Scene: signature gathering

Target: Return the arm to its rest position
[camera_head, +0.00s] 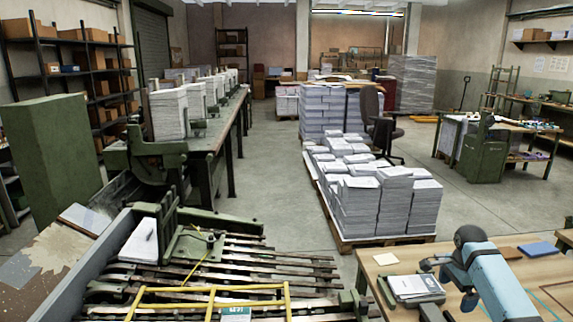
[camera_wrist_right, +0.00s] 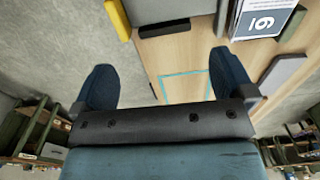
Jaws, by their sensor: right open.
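My right arm (camera_head: 497,280) is light blue with a dark joint and comes in at the lower right of the head view, over the wooden table. My right gripper (camera_head: 448,284) is over the table, just right of a small stack of printed sheets (camera_head: 415,287). In the right wrist view my right gripper (camera_wrist_right: 163,80) has its two dark blue fingers wide apart, with nothing between them. The wooden tabletop (camera_wrist_right: 165,50) and a teal outlined square (camera_wrist_right: 187,75) show beyond the fingers. My left gripper is not in view.
A blue pad (camera_head: 538,249) and a brown block (camera_head: 505,253) lie behind my right arm. A pale square note (camera_head: 386,259) lies at the table's left. A pallet of paper stacks (camera_head: 375,200) stands behind the table. A green machine with slatted rails (camera_head: 230,270) fills the lower left.

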